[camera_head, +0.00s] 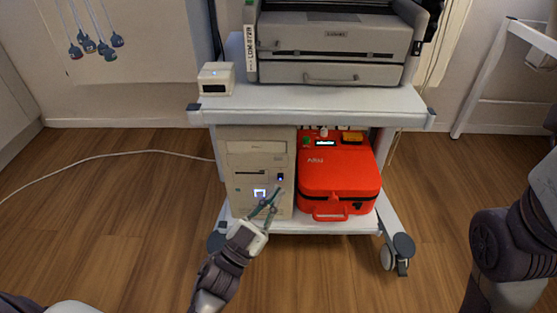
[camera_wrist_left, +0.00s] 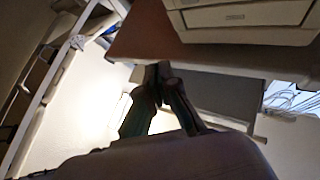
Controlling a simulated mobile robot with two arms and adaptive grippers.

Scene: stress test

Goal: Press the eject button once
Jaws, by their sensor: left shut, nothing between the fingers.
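A beige computer tower (camera_head: 235,150) stands on the lower shelf of a white cart. Its front has a drive slot (camera_head: 249,172), a small dark button or switch (camera_head: 280,177) and a lit bluish-white square (camera_head: 260,193). I cannot tell for certain which small part is the eject button. My left gripper (camera_head: 276,196) is shut and empty in front of the tower's lower right front. Its fingers hide part of that front, and I cannot tell whether they touch it. In the left wrist view the fingertips (camera_wrist_left: 159,70) meet. My right gripper is out of view.
A red case (camera_head: 340,172) stands right of the tower on the lower shelf. The cart's top (camera_head: 310,98) holds a grey printer-like machine (camera_head: 330,45) and a small white box (camera_head: 216,78). A white cable (camera_head: 110,156) runs across the floor at left. My right arm (camera_head: 510,245) is at far right.

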